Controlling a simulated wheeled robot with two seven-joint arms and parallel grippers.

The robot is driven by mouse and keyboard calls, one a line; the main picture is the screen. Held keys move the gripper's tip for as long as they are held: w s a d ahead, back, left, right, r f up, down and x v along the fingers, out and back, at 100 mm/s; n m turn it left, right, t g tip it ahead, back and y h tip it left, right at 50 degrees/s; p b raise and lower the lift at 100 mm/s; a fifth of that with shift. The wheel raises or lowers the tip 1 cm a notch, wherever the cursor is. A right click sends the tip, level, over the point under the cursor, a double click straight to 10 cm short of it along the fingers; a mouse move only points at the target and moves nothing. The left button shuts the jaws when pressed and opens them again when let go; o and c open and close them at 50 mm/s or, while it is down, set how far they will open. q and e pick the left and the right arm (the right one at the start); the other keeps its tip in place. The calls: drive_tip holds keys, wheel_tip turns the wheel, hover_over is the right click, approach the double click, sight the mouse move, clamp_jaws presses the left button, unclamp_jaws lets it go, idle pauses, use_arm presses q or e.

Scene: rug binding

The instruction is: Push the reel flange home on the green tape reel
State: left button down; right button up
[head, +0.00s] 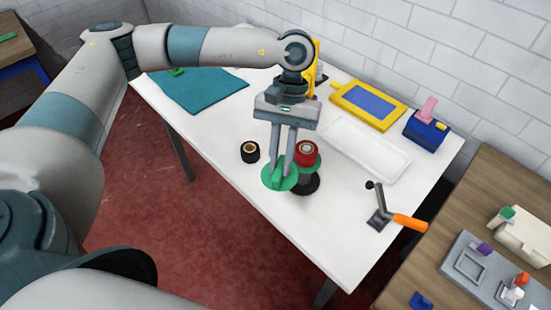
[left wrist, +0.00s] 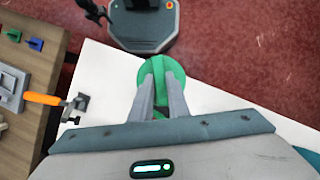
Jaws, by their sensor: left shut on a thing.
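My left gripper (head: 283,168) points down over the white table and is shut on the grip of a green disc, the reel flange (head: 268,178). In the left wrist view the fingers (left wrist: 161,88) pinch a green ridge, and the round flange (left wrist: 150,69) shows beyond them. Just right of the flange in the head view stands a reel with a red top (head: 307,153), a green part (head: 314,170) under it and a dark base (head: 309,186). The flange overlaps the reel in the picture; whether they touch, I cannot tell. My right gripper is not in view.
A black roll (head: 250,151) lies left of the gripper. A white tray (head: 365,147), a yellow frame (head: 368,104), a blue box (head: 426,130) and an orange-handled clamp (head: 408,222) stand to the right. The table front is clear.

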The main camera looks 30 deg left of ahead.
use_arm(q)
drive_tip(key=shift+w+d+r+n, duration=0.2)
drive_tip(key=shift+w+n, duration=0.05)
drive_tip(key=shift+n, duration=0.05)
drive_tip(key=shift+w+d+r+n+h+p, duration=0.1)
drive_tip(key=shift+d+n+h+p, duration=0.05)
drive_tip(key=shift+n+h+p, duration=0.15)
drive_tip(key=shift+w+d+r+n+h+p, duration=0.2)
drive_tip(key=shift+w+d+n+p, duration=0.1)
drive_tip(key=shift+n, duration=0.25)
drive_tip(key=shift+w+d+r+n+h+p, duration=0.15)
drive_tip(key=shift+d+r+n+h+p, duration=0.1)
drive_tip(key=shift+n, duration=0.3)
drive_tip(key=w+r+n+t+h+p, duration=0.1)
drive_tip(key=w+r+n+t+p, duration=0.1)
drive_tip(key=n, duration=0.6)
drive_tip(key=w+r+n+t+h+p, duration=0.1)
drive_tip(key=w+r+n+t+p, duration=0.2)
drive_tip(key=n, duration=0.6)
drive_tip(key=w+t+p, duration=0.1)
drive_tip(key=w+p, duration=0.1)
drive_tip(key=w, duration=0.1)
drive_tip(key=shift+w+r, duration=0.15)
drive_tip(key=shift+w, duration=0.1)
wheel_tip(320, 180, down, 6)
drive_tip(key=b, duration=0.6)
drive_tip(key=shift+r, duration=0.15)
